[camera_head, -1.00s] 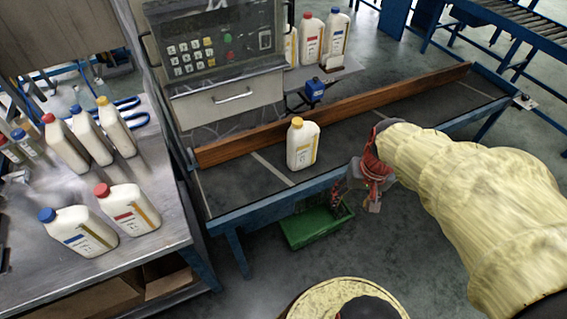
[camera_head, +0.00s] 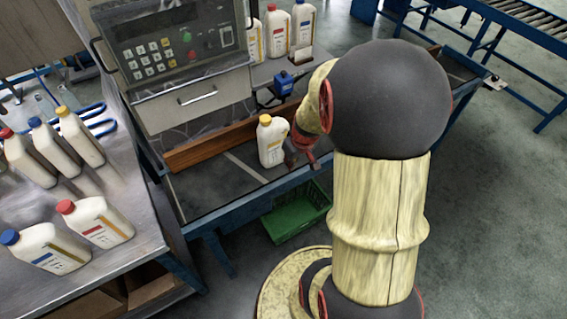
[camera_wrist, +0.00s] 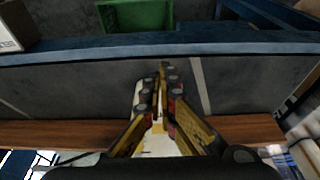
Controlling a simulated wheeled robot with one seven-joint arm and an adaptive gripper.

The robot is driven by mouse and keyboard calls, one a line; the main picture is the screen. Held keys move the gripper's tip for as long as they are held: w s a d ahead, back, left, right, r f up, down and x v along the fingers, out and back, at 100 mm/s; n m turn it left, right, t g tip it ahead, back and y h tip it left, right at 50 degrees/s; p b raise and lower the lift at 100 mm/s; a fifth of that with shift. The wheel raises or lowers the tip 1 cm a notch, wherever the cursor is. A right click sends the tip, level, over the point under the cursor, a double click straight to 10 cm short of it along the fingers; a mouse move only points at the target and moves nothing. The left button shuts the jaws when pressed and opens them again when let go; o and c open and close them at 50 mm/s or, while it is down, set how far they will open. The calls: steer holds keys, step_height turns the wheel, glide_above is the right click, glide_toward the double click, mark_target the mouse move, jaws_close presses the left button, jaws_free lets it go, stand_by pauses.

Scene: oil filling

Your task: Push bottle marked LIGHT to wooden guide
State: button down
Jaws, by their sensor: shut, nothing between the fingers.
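A white bottle with a yellow cap (camera_head: 271,142) stands on the dark conveyor bed, in front of the wooden guide (camera_head: 205,149). Its label is too small to read. My gripper (camera_head: 300,157) is close against the bottle's right front side in the head view; I cannot tell whether they touch. In the wrist view my gripper (camera_wrist: 161,78) has its fingers shut and empty. Behind them the white bottle (camera_wrist: 158,145) is mostly hidden. The guide (camera_wrist: 60,133) runs across behind it there.
A green crate (camera_head: 297,212) sits on the floor below the conveyor's blue front rail (camera_head: 225,218). A control panel (camera_head: 170,45) and several bottles stand behind the guide. A metal table (camera_head: 135,215) with more bottles is at left. A blue device (camera_head: 284,84) stands behind the guide.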

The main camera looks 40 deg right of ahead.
steer(key=b+x, duration=0.3)
steer(key=x, duration=0.7)
steer(key=shift+s+a, duration=0.1)
steer(key=shift+s, duration=0.05)
steer(key=w, duration=0.3)
steer(key=shift+d+r+b, duration=0.3)
steer(key=shift+d, duration=0.1)
steer(key=shift+w+d, duration=0.1)
steer(key=shift+w, duration=0.3)
steer(key=w, duration=0.3)
steer(key=w+d+p, duration=0.1)
steer(key=w, duration=0.2)
steer(key=w+d, duration=0.1)
steer(key=w, duration=0.3)
steer(key=shift+d+r+p, duration=0.15)
steer(key=shift+d+p, duration=0.05)
steer(key=shift+p, duration=0.1)
steer(key=shift+w+d, duration=0.1)
steer(key=shift+w, duration=0.2)
steer(key=shift+r, duration=0.1)
